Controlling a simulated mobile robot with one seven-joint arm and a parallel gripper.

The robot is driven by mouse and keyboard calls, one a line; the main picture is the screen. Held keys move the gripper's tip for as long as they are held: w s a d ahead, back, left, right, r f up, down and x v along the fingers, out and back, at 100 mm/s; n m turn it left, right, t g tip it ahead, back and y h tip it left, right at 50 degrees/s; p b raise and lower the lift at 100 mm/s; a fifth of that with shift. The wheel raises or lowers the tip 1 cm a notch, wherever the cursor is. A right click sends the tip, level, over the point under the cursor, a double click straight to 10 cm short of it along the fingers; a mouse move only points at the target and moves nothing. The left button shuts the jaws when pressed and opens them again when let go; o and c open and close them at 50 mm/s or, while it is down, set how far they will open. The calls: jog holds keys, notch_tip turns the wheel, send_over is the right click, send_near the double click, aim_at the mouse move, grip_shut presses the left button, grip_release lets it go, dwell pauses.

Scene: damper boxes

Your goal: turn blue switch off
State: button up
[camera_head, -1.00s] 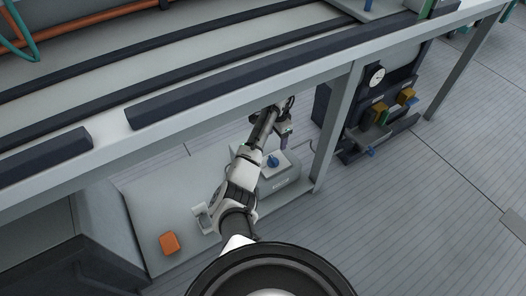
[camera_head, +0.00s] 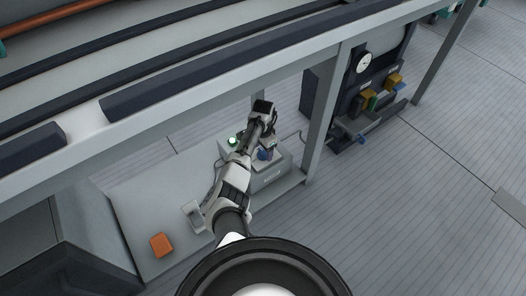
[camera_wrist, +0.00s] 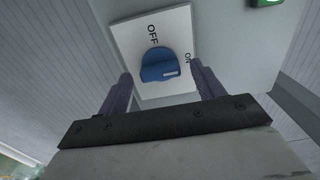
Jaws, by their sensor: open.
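The blue switch (camera_wrist: 160,66) is a rotary knob on a white plate (camera_wrist: 130,38) marked OFF and ON. In the wrist view its pale mark points toward the ON label at the right, away from OFF at the top. My gripper (camera_wrist: 162,82) is open, with a finger on each side of the knob in the picture; I cannot tell whether they touch it. In the head view the blue knob (camera_head: 265,155) shows partly behind my gripper (camera_head: 267,145), on top of a grey box (camera_head: 272,180).
An orange block (camera_head: 161,245) lies on the shelf at the left. A frame post (camera_head: 322,115) stands right of the box, and a beam (camera_head: 200,105) passes above.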

jog(key=shift+f, duration=0.35)
jog(key=shift+c, duration=0.5)
jog(key=c, duration=0.9)
